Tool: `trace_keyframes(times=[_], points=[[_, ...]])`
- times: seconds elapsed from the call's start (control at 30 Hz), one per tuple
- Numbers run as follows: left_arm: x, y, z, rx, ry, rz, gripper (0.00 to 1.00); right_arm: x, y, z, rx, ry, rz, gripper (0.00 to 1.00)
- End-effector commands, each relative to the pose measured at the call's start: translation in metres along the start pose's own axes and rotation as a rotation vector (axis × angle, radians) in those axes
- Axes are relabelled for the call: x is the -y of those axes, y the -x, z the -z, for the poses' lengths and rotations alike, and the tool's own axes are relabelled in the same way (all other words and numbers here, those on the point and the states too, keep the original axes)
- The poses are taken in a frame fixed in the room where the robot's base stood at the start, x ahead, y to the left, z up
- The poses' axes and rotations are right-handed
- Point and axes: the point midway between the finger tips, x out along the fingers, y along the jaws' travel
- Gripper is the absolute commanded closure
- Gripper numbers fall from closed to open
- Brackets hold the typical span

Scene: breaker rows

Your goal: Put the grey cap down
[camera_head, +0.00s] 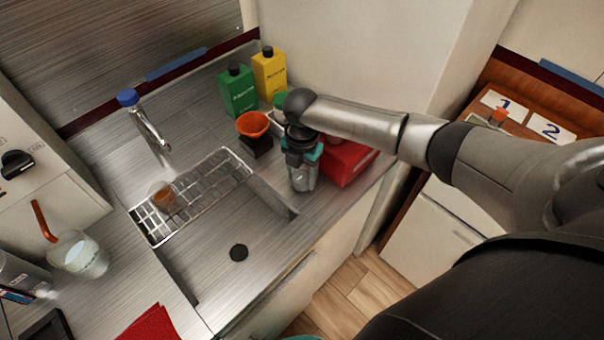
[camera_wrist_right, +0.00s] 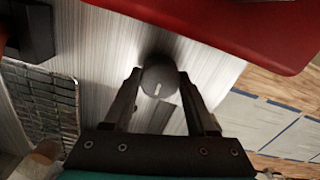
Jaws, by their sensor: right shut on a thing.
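The grey cap (camera_wrist_right: 158,78) is a dark, rounded piece with a small light mark, held between the fingertips of my right gripper in the right wrist view. My right gripper (camera_wrist_right: 158,88) is shut on it, pointing down at the metal counter (camera_wrist_right: 100,45). A dark shadow lies by the cap; I cannot tell whether the cap touches the counter. In the head view my right gripper (camera_head: 303,180) is over the counter between the sink and the red box, and I cannot make out the cap there.
A red box (camera_head: 348,162) stands close to the gripper's right. An orange funnel (camera_head: 254,124) on a black block, a green bottle (camera_head: 238,92) and a yellow bottle (camera_head: 269,74) stand behind. The sink rack (camera_head: 215,172) lies left. The counter's front edge is close.

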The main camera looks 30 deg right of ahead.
Motion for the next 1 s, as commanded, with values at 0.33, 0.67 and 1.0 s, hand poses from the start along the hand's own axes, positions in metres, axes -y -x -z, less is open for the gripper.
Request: trace_keyframes(times=[0.33,0.67,1.0], points=[[0.000,-0.001,0.000,0.000,0.000,0.001,0.45,0.000,-0.003,0.000,0.000,0.000,0.000,0.16],[0.001,0.001,0.000,0.000,0.001,0.001,0.45,0.000,0.001,0.000,0.000,0.000,0.000,0.13],[0.001,0.010,0.001,0.000,0.001,0.001,0.45,-0.001,0.062,-0.001,0.002,0.001,-0.005,0.13]])
